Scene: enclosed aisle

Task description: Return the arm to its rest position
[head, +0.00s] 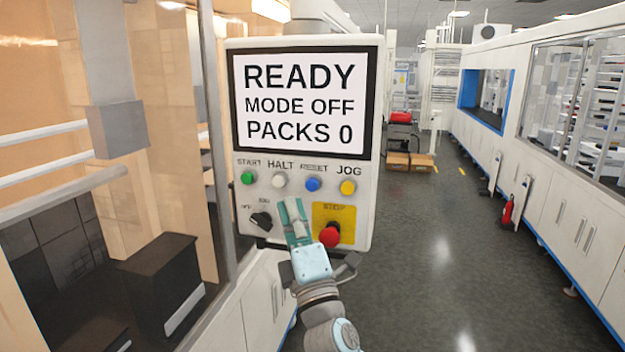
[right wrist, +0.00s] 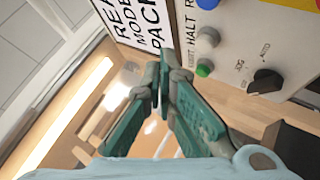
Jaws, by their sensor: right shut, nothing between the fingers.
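My right gripper (head: 293,205) is shut and empty, with its fingers pointing up in front of the lower part of the control panel (head: 365,120). It sits between the black selector knob (head: 261,220) and the red stop button (head: 329,236). I cannot tell whether it touches the panel. In the right wrist view the fingertips (right wrist: 160,75) are together, with the panel at the upper right. The panel's screen (head: 304,105) reads READY, MODE OFF, PACKS 0. My left gripper is not in view.
Green (head: 248,177), white (head: 279,180), blue (head: 313,184) and yellow (head: 348,187) buttons line the panel. A glazed enclosure (head: 150,180) stands at the left. White cabinets (head: 560,215) and a red extinguisher (head: 507,210) line the right. The aisle floor (head: 430,250) between is clear.

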